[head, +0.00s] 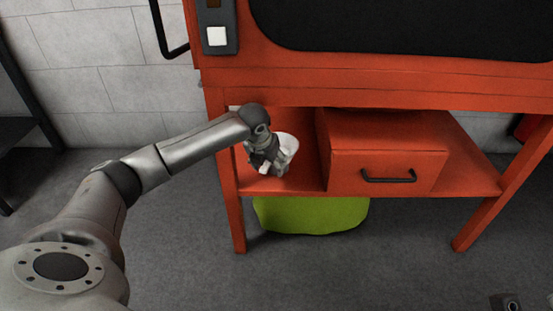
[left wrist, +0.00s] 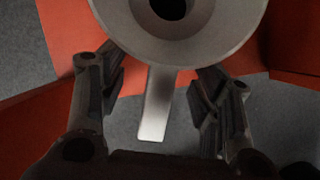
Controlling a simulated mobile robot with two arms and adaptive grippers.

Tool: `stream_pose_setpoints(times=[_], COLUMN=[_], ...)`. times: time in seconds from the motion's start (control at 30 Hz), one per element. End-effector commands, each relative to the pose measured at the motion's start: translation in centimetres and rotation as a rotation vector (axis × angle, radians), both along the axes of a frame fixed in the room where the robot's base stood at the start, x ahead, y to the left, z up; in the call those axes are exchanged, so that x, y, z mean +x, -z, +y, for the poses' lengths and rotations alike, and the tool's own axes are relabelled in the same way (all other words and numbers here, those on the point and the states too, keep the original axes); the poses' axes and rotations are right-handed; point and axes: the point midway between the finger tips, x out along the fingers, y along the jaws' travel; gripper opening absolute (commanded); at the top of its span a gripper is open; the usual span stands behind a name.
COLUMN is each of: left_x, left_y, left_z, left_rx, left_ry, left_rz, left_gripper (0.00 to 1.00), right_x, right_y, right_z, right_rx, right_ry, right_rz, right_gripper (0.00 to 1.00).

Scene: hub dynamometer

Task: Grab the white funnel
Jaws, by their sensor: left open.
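The white funnel (head: 288,145) sits on the red stand's lower shelf, in the open bay left of the drawer box. My left gripper (head: 265,167) is in front of it and hides part of it. In the left wrist view the funnel (left wrist: 215,35) shows at the top as a wide pale ring with a dark hole. A flat pale tab (left wrist: 156,108) extends from it between the two fingers. My left gripper (left wrist: 157,80) is open, with a gap between each finger and the tab. My right gripper is not recognisable in view.
A red drawer box (head: 385,165) with a black handle stands right of the funnel. The stand's left leg (head: 232,205) is close to my arm. A green object (head: 310,215) lies below the shelf. A small dark part (head: 506,302) at the bottom right is unclear.

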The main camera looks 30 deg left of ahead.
Motion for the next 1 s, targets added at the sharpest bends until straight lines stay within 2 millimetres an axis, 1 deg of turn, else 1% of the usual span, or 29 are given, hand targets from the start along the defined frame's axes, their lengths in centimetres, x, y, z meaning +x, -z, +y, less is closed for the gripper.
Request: stream_pose_setpoints(times=[0.17, 0.27, 0.63, 0.87, 1.0], left_x=[0.02, 0.01, 0.01, 0.03, 0.04], left_y=[-0.07, -0.08, -0.08, -0.11, -0.50], left_z=[0.01, 0.01, 0.02, 0.04, 0.05], left_rx=[0.000, 0.000, 0.000, 0.000, 0.000], left_ry=[0.000, 0.000, 0.000, -0.001, -0.001], left_rz=[0.000, 0.000, 0.000, -0.001, -0.002], left_gripper=[0.59, 0.47, 0.00, 0.00, 0.00], right_x=[-0.01, -0.02, -0.03, -0.03, -0.05], right_y=[-0.08, -0.08, -0.06, -0.06, -0.22], right_z=[0.01, 0.00, 0.00, 0.00, -0.02], right_rx=[0.000, 0.000, 0.000, 0.001, 0.001], right_ry=[0.000, 0.000, -0.001, -0.001, 0.000], right_rz=[0.000, 0.000, 0.000, 0.000, 0.000], right_gripper=[0.40, 0.40, 0.40, 0.40, 0.40])
